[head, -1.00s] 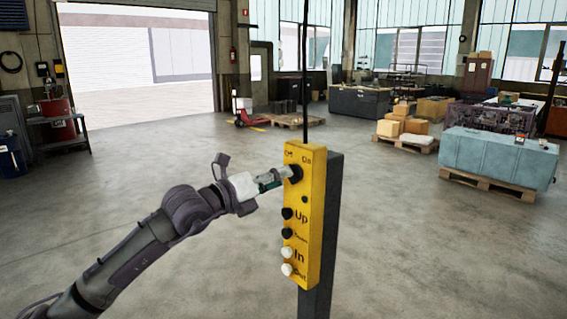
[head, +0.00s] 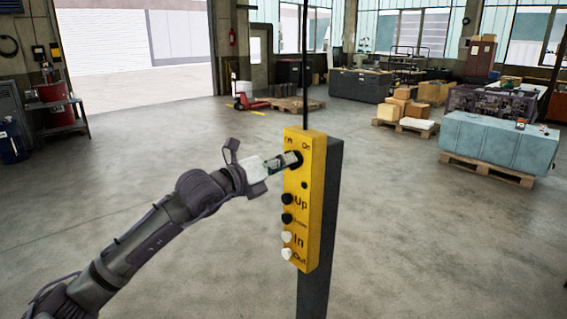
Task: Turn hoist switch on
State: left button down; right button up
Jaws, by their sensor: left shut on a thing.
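A yellow hoist control box (head: 316,205) hangs upright in front of a dark post. Its labels read On, Up, In and Out; the label at the top left is partly hidden. The black hoist switch (head: 297,159) sits near the top of the box, below the labels. My left gripper (head: 291,161) comes in from the left and is shut on the switch; its fingertips hide part of it. Below are two black buttons (head: 287,199) and two white buttons (head: 286,236). My right gripper is not in view.
The dark post (head: 321,240) stands directly behind the box, and a black cable (head: 304,70) rises from its top. A teal block on a pallet (head: 497,144) stands at the right.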

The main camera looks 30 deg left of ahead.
pick_arm(q)
jog(key=shift+d+m+b, duration=0.1)
jog(key=shift+m+b, duration=7.1)
jog(key=shift+m, duration=1.7)
jog(key=c, duration=1.1)
grip_release()
jog(key=shift+s, duration=0.1)
